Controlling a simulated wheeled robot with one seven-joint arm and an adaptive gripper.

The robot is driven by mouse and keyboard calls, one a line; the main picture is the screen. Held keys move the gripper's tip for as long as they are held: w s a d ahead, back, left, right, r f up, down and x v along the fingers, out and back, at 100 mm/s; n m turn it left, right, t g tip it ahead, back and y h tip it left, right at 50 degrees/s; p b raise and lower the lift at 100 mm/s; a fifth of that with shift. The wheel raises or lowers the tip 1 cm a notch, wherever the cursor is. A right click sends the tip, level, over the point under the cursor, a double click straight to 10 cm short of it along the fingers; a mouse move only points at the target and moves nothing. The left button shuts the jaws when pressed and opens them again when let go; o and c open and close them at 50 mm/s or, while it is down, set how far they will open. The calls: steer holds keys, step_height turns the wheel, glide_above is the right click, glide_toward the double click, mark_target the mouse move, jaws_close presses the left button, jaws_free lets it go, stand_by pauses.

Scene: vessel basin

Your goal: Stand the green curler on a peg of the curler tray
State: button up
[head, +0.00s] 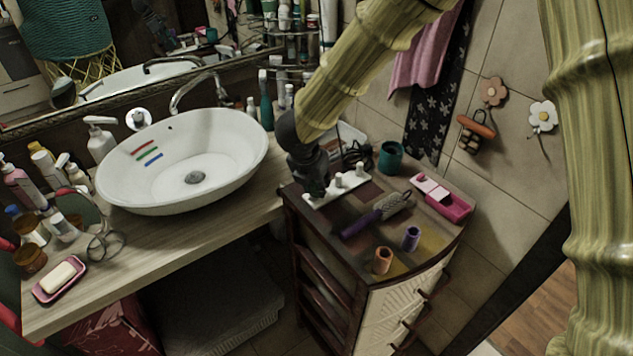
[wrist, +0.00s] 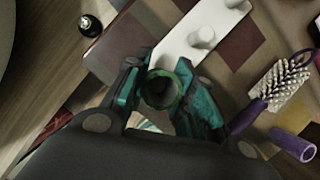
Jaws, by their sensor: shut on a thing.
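The green curler (wrist: 161,104) is held upright between the fingers of my gripper (wrist: 160,92), its open round end facing the wrist camera. The white curler tray (head: 322,196) lies on the cabinet top, with several short white pegs in the head view. It also shows in the wrist view (wrist: 186,42), reaching from the top edge to the curler. My gripper (head: 314,184) is low over the tray's left end in the head view and hides the curler there. I cannot tell whether a peg is inside the curler or whether the curler touches the tray.
A purple hairbrush (head: 374,217), a purple curler (head: 411,238), an orange curler (head: 382,261), a teal cup (head: 391,157) and a pink box (head: 450,204) stand or lie on the cabinet. A washbasin (head: 225,150) is on the counter at left.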

steer(key=shift+f+b, duration=0.4)
steer(key=shift+f, duration=0.15)
steer(key=o, duration=0.8)
steer(key=shift+c, duration=0.2)
steer(key=shift+r, duration=0.15)
steer(key=v, duration=1.1)
steer(key=shift+s+r, duration=0.25)
steer(key=shift+r, duration=0.05)
